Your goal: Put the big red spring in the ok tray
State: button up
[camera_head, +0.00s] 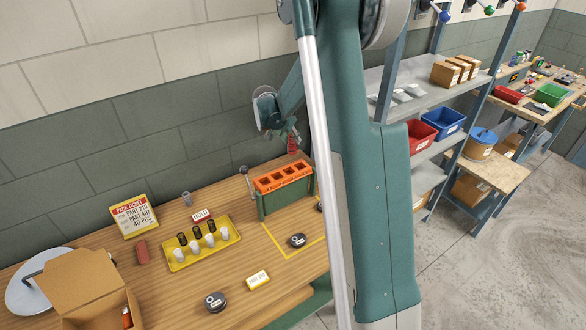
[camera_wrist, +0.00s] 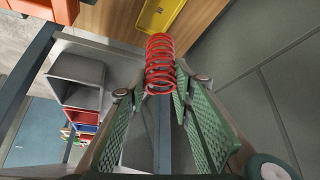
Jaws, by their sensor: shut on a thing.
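The red spring (camera_head: 292,146) hangs in my gripper (camera_head: 285,134) above the back of the wooden table. In the wrist view the spring's coils (camera_wrist: 160,62) stick out beyond the fingertips (camera_wrist: 160,90), which are shut on its near end. The spring is clear of the table, behind and above the orange-topped green rack (camera_head: 285,180). A yellow tray (camera_head: 180,266) with several dark and white cylinders stands left of the rack, with a HOLD sign (camera_head: 201,215) behind it. I cannot make out a tray marked ok; my arm hides part of the table's right side.
An open cardboard box (camera_head: 85,285), a red cylinder (camera_head: 142,252) and a pick ticket sign (camera_head: 134,215) are on the left. Dark round pieces (camera_head: 215,301) and a yellow label (camera_head: 258,280) lie in front. Shelves with bins (camera_head: 443,121) stand right of my arm.

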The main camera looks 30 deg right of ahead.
aim_at(293, 148)
jog(key=shift+d, duration=0.25)
jog(key=shift+f, duration=3.1)
jog(key=shift+f, duration=1.9)
jog(key=shift+f, duration=0.1)
